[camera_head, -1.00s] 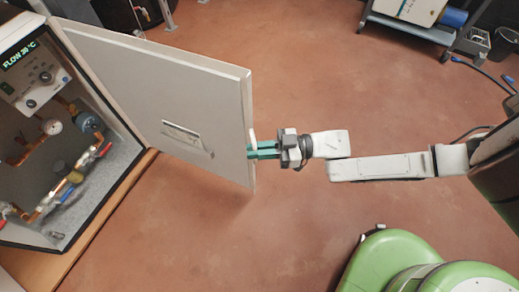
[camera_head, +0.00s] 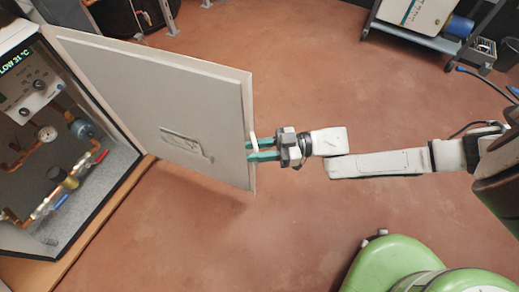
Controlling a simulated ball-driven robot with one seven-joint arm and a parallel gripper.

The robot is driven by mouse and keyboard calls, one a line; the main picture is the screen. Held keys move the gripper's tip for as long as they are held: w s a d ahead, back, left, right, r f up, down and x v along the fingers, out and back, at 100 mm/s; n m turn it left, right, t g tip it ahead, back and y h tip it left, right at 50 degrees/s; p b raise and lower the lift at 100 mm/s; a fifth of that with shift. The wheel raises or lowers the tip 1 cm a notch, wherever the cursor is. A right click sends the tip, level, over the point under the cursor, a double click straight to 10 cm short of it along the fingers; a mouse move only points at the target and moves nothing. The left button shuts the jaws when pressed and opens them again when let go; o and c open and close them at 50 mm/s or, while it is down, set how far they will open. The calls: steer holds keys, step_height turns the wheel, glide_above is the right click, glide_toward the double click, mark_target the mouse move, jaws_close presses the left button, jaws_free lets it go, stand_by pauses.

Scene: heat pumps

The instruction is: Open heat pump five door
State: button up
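The heat pump door (camera_head: 160,100) is a light grey panel standing wide open, hinged on its left side to the cabinet (camera_head: 100,110). A small white handle (camera_head: 253,141) shows at its free right edge. My gripper (camera_head: 260,149) has two green fingers spread apart, pointing left at that edge. The fingertips are close to the handle; I cannot tell whether they touch it. Inside the cabinet are copper pipes, gauges and valves, and a display (camera_head: 17,60) with green text. No number five is readable on the door.
The cabinet stands on a wooden surface (camera_head: 85,240). The reddish-brown floor (camera_head: 300,80) right of the door is clear. A cart (camera_head: 420,38) with equipment stands at the top right, with a dark bin (camera_head: 507,48) beside it. My green base shows at the bottom right.

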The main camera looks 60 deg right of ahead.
steer(key=shift+s+d+f, duration=0.15)
steer(key=shift+d, duration=0.05)
stand_by(0.3)
steer(key=v, duration=1)
steer(key=shift+s+d+p, duration=0.2)
steer(key=shift+s+p, duration=0.05)
steer(key=shift+p, duration=0.2)
steer(key=w+a+f+m+g+h, duration=0.2)
steer(key=a+f+m+g+h, duration=0.5)
steer(key=f+h, duration=0.45)
steer(key=s+a+r+m+g+h, duration=0.1)
steer(key=s+a+r+m+g, duration=0.15)
steer(key=s+r+g, duration=0.45)
step_height(320, 180, up, 23)
steer(key=t+p, duration=0.1)
steer(key=p, duration=2.1)
steer(key=shift+w+t+p, duration=0.3)
steer(key=shift+w+p, duration=0.05)
steer(key=shift+w, duration=0.05)
